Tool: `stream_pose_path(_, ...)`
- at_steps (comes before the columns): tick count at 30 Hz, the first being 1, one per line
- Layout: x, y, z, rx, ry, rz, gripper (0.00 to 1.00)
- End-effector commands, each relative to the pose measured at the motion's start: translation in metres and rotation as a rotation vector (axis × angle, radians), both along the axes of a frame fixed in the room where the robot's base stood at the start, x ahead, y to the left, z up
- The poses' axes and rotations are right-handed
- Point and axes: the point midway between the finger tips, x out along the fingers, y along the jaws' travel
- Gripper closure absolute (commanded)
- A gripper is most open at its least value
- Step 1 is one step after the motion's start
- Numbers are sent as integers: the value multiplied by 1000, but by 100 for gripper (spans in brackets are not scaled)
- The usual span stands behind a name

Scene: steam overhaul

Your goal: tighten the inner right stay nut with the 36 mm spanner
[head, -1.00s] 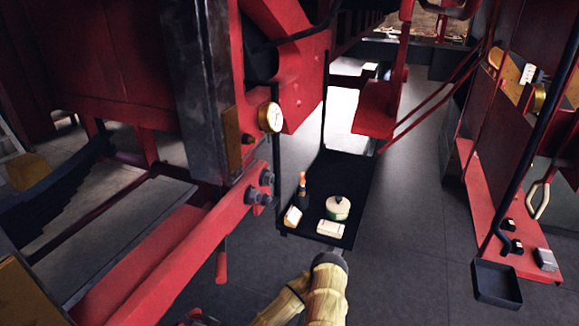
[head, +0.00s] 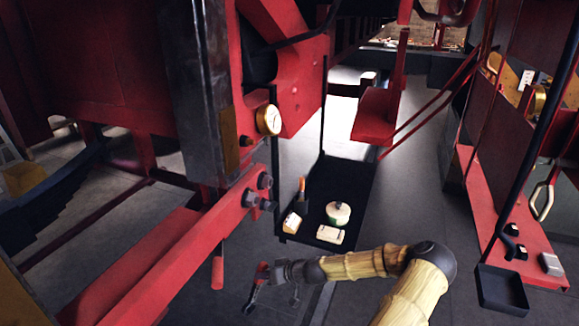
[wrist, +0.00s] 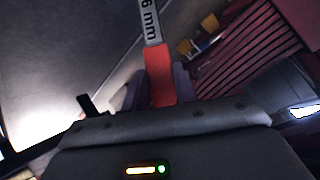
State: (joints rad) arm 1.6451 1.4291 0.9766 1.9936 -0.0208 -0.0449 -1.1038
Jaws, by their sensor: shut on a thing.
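My gripper (head: 274,271) is shut on a spanner (head: 259,282) with a red grip, below the red beam in the head view. In the wrist view the fingers (wrist: 157,88) close on the spanner's red part, and its grey shank (wrist: 150,22) bears a label of which "6 mm" shows. The far end of the spanner is out of the wrist view. Dark nuts sit in a cluster at the end of the red beam: an upper one (head: 265,182) and a lower one (head: 250,198). I cannot tell which is the inner right stay nut. The spanner is apart from them.
A black tray (head: 345,180) to the right of the beam holds a bottle, a white-green tin and pale blocks. A red handle (head: 217,272) hangs under the beam. Open floor (head: 405,215) lies right of the tray.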

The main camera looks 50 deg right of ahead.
Motion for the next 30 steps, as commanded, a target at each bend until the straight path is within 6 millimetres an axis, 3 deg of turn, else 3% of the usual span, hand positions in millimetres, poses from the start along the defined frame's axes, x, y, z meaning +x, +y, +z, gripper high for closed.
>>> stream_pose_path(3, -8, -27, 31, -66, 1, 15, 100)
stream_pose_path(12, -22, -61, 100, -177, 3, 49, 100)
stream_pose_path(30, -40, -80, 224, -330, -9, 127, 100)
